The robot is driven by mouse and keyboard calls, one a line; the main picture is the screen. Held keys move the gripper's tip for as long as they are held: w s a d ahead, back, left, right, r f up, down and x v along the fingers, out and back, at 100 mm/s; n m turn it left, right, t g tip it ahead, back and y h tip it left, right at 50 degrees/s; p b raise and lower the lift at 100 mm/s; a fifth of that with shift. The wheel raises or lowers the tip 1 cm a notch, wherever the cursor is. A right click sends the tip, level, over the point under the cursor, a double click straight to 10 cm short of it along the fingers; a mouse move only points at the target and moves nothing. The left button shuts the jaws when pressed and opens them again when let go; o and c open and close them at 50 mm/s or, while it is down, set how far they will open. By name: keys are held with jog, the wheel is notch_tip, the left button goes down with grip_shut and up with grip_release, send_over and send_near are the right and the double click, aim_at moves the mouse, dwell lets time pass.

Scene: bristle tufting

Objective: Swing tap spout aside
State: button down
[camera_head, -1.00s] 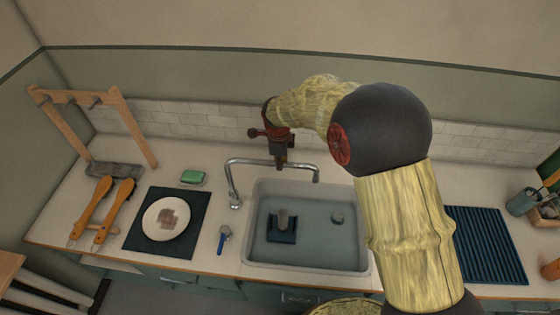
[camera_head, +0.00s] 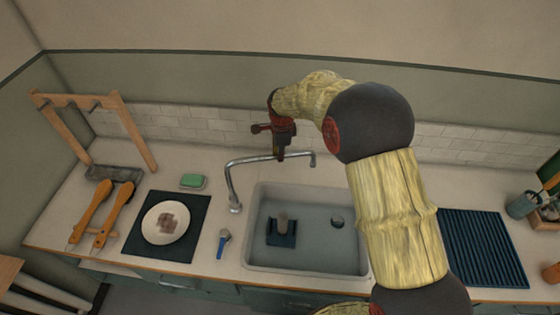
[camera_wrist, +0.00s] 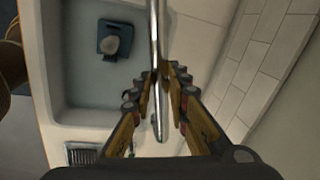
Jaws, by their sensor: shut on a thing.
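The chrome tap spout (camera_head: 255,159) rises from its base on the counter left of the sink and reaches right, its tip over the sink's back edge. My gripper (camera_head: 280,155) points down and is shut on the spout's horizontal tube, between the bend and the tip. In the wrist view the spout (camera_wrist: 155,35) runs down the picture between the two fingers of my gripper (camera_wrist: 160,82). The exact finger contact is small and partly hidden in the head view.
The sink (camera_head: 310,262) holds a dark blue block-like item (camera_head: 281,236). A green sponge (camera_head: 192,181), a plate (camera_head: 166,222) on a dark mat and a blue-handled brush (camera_head: 222,243) lie to the left. A ribbed mat (camera_head: 482,248) lies right. The tiled wall (camera_head: 200,124) is close behind.

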jog(key=w+a+n+y+p, duration=0.1)
jog(key=w+a+n+p, duration=0.1)
jog(key=w+a+n, duration=0.4)
jog(key=w+a+n+g+p, duration=0.1)
jog(key=w+a+n, duration=0.5)
jog(key=w, duration=0.5)
jog(key=shift+n+y+p, duration=0.3)
jog(key=shift+y+p, duration=0.1)
jog(key=c, duration=1.7)
grip_release()
jog(key=v, duration=1.2)
jog(key=shift+w, duration=0.2)
